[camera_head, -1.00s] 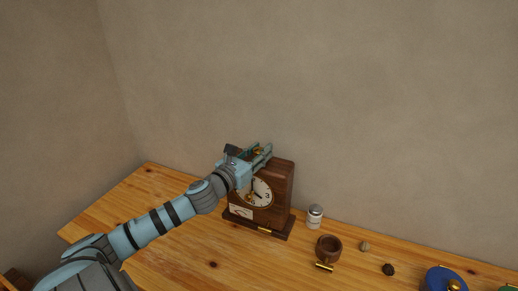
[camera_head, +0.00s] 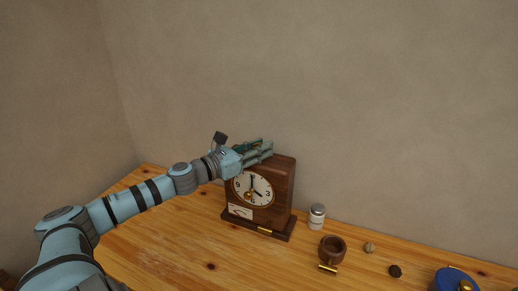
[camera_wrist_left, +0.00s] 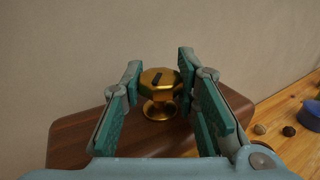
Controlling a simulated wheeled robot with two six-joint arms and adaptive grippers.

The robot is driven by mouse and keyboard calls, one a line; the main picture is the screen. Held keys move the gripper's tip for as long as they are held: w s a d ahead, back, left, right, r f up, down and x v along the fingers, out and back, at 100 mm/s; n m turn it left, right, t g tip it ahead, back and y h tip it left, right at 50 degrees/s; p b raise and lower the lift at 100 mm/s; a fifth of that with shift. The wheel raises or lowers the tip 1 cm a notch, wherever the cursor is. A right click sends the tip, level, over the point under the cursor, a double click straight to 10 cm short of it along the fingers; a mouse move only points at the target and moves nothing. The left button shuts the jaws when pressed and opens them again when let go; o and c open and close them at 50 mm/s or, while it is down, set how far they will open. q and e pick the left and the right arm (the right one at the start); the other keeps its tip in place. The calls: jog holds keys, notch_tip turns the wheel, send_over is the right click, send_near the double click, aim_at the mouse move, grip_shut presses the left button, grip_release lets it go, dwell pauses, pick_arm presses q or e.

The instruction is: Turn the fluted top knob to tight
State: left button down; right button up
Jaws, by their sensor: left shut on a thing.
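A brown wooden clock (camera_head: 284,192) with a white dial (camera_head: 252,189) stands upright on the table. The fluted top knob (camera_wrist_left: 160,79) is brass, with a dark mark on its top, and sits on a short stem on the clock's top (camera_wrist_left: 85,130). My left gripper (camera_head: 259,150) reaches in from the left over the clock's top. In the left wrist view its teal fingers (camera_wrist_left: 158,78) are shut on the knob, one on each side. In the head view the fingers mostly hide the knob. My right gripper is not in view.
Right of the clock stand a small white jar (camera_head: 317,217), a brown cup (camera_head: 332,248) with a brass piece in front, and two small lumps (camera_head: 395,271). A blue round object (camera_head: 452,281) is at the lower right. The wall is close behind.

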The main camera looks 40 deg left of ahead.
pick_arm(q)
jog(key=c, duration=1.2)
grip_release()
